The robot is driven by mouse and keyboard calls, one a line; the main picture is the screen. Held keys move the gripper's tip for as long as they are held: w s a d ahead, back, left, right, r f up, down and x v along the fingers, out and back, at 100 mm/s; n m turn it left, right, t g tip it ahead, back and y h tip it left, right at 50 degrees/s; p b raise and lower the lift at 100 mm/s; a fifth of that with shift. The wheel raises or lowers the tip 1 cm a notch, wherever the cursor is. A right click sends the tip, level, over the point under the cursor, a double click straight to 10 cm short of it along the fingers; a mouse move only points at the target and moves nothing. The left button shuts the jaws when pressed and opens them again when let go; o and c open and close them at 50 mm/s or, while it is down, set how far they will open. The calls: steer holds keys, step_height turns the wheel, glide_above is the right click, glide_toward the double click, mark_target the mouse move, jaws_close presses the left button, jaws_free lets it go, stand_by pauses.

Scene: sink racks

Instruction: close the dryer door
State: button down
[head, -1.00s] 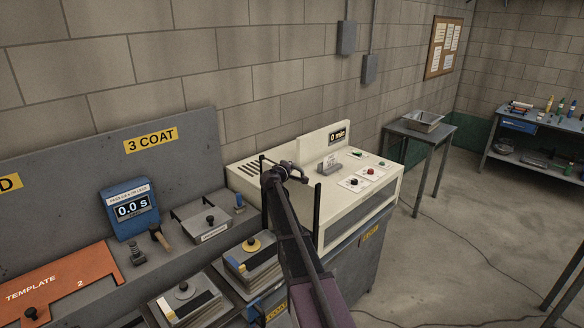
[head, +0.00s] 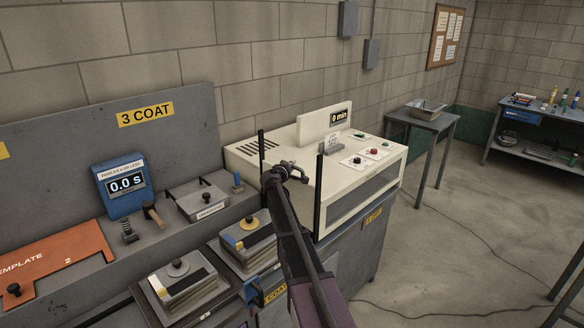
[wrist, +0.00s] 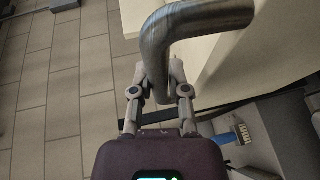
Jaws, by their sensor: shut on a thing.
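The dryer (head: 330,155) is a cream cabinet with a "0 min" display, standing against the block wall. A long dark window (head: 375,193) runs along its front face. My gripper (head: 290,170) is at the dryer's near left end. In the wrist view my gripper (wrist: 160,74) is shut on a bent grey metal handle (wrist: 205,20), which curves up and to the right. A cream panel (wrist: 275,35) lies beside the handle. My arm hides much of that end of the dryer, and I cannot tell how far open the door stands.
A small table (head: 420,125) stands beyond the dryer. Cables cross the otherwise open floor at right.

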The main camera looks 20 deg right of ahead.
mark_target(291, 180)
step_height(291, 180, down, 6)
steer(key=b, duration=0.5)
steer(key=shift+s, duration=0.2)
steer(key=c, duration=0.9)
jaws_free()
steer(key=o, duration=0.3)
steer(key=shift+w+f, duration=0.2)
steer(key=shift+r, duration=0.1)
steer(key=shift+r, duration=0.15)
